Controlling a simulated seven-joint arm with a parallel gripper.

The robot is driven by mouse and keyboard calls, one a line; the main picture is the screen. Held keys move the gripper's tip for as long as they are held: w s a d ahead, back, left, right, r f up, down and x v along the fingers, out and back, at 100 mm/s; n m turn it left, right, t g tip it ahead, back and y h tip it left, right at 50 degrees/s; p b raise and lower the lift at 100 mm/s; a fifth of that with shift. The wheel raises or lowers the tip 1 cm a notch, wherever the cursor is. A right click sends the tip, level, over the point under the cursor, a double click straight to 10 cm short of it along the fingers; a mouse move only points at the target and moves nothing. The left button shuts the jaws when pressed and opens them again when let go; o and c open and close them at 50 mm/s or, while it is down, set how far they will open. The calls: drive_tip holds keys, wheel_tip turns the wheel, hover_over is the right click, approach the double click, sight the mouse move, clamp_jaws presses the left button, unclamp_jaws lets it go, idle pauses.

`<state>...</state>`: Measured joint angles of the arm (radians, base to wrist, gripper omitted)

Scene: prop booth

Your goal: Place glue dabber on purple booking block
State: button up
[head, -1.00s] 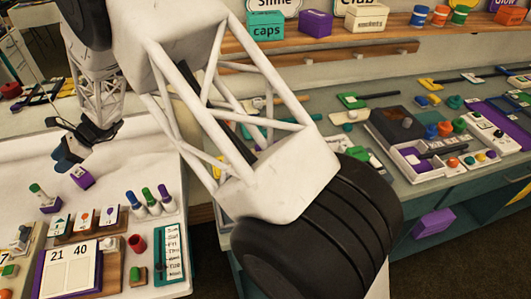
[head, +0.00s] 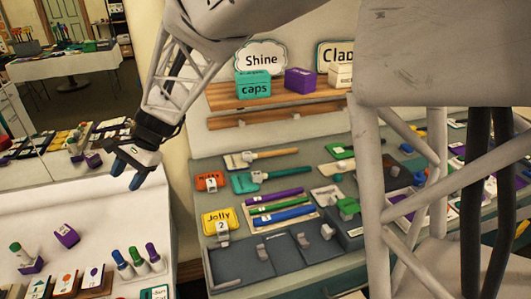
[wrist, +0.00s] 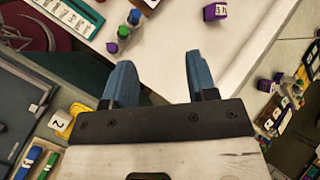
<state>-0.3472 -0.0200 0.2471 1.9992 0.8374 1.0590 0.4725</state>
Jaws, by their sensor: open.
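A small white piece with a green cap (head: 15,248), which looks like the glue dabber, stands upright at the left of the white table. A purple block (head: 32,266) with a pale label is right at its foot; I cannot tell whether the dabber is on it or behind it. A second purple block (head: 66,236) with a white label sits apart, behind and to the right; a labelled purple block (wrist: 215,10) also shows in the wrist view. My gripper (head: 130,173) is open and empty, above and right of these blocks. It also shows in the wrist view (wrist: 160,78).
Capped markers (head: 138,258) stand in a white holder at the table's front. A green-grey counter (head: 290,170) to the right holds brushes, a yellow "Jolly" tin (head: 221,221) and a dark tray (head: 285,260). A mirror (head: 85,110) stands at the left.

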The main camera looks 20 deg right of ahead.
drive_tip(key=s+d+r+n+t+h, duration=0.1)
drive_tip(key=s+d+n+t+h, duration=0.1)
drive_tip(key=s+d, duration=1.1)
drive_tip(key=s+d+r+n+t+h, duration=0.2)
drive_tip(key=s+d+n+t+h, duration=0.1)
drive_tip(key=s+d, duration=1.1)
drive_tip(key=shift+s+d+r+n+h, duration=0.3)
drive_tip(key=shift+d+n+h, duration=0.85)
drive_tip(key=shift+d, duration=1.95)
drive_tip(key=shift+m+h, duration=0.25)
